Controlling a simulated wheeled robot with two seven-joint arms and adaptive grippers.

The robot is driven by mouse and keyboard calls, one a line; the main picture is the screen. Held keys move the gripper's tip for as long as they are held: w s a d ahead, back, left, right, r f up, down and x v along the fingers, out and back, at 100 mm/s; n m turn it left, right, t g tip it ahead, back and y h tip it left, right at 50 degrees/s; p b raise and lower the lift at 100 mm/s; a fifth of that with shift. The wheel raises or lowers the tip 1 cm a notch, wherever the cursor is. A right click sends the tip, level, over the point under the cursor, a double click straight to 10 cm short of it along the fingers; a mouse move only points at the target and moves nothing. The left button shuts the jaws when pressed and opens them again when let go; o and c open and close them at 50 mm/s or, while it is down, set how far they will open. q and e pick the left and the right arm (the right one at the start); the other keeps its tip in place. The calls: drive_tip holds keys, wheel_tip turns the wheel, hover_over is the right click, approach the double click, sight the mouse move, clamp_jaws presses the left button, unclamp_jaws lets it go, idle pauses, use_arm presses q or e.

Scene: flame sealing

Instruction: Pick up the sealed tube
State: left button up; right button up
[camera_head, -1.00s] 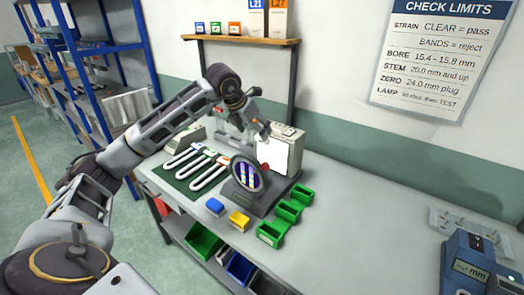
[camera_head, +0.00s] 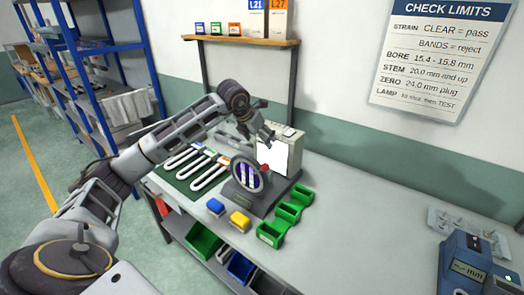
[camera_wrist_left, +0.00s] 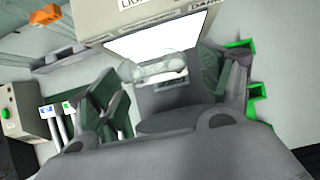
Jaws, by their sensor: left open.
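My left gripper (camera_head: 264,138) hangs over the bench by the lit white panel (camera_head: 272,157). In the left wrist view its two fingers (camera_wrist_left: 172,92) are spread wide apart. A clear, glassy tube-like piece (camera_wrist_left: 155,69) lies crosswise between and beyond the fingers, in front of the lit panel (camera_wrist_left: 160,38). I cannot tell its ends or its seal clearly. No finger visibly grips it. In the head view the piece itself is not distinct. A round lens (camera_head: 246,175) on a dark stand shows purple and white bands. My right gripper is not in view.
Several white U-shaped pieces lie on a green mat (camera_head: 174,185) left of the stand. A blue gauge (camera_head: 467,262) stands far right. The bench's middle right is clear.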

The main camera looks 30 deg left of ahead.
use_arm(q)
drive_tip(key=shift+x, duration=0.95)
drive_tip(key=shift+w+f, duration=0.2)
drive_tip(key=shift+f, duration=0.05)
drive_tip(key=c, duration=1.2)
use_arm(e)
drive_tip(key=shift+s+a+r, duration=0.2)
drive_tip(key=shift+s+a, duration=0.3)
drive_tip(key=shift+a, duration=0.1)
use_arm(q)
drive_tip(key=shift+r, duration=0.2)
drive_tip(key=shift+c, duration=0.2)
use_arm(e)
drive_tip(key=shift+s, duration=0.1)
use_arm(q)
drive_tip(key=shift+r, duration=0.9)
wheel_tip(320, 180, up, 6)
drive_tip(key=shift+f, duration=0.15)
drive_tip(key=shift+r, duration=1.1)
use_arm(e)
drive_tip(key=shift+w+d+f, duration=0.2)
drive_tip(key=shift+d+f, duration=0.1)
